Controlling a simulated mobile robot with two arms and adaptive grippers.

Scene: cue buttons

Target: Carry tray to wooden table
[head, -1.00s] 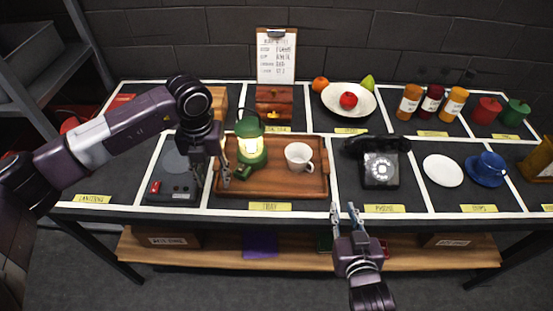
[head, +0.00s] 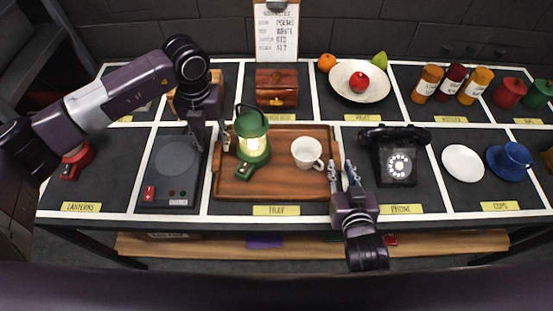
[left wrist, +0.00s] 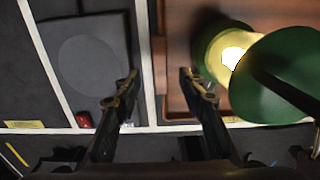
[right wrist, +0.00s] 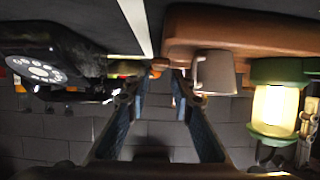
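The brown wooden tray (head: 290,187) lies flat on the dark display counter. A lit green lantern (head: 252,145) stands on its left part and a white cup (head: 306,152) on its right part. My left gripper (head: 210,142) is open at the tray's left edge; in the left wrist view its fingers (left wrist: 157,88) stand apart on either side of that edge. My right gripper (head: 341,174) is open at the tray's right edge; in the right wrist view the tray's end (right wrist: 185,50) lies just beyond its fingertips (right wrist: 160,82). No separate wooden table is recognisable.
A black telephone (head: 397,162) stands close right of my right gripper. A dark device with a round plate (head: 180,160) lies left of the tray. A wooden box (head: 277,88) and a fruit bowl (head: 343,84) are behind. A wooden shelf (head: 420,242) runs below the counter.

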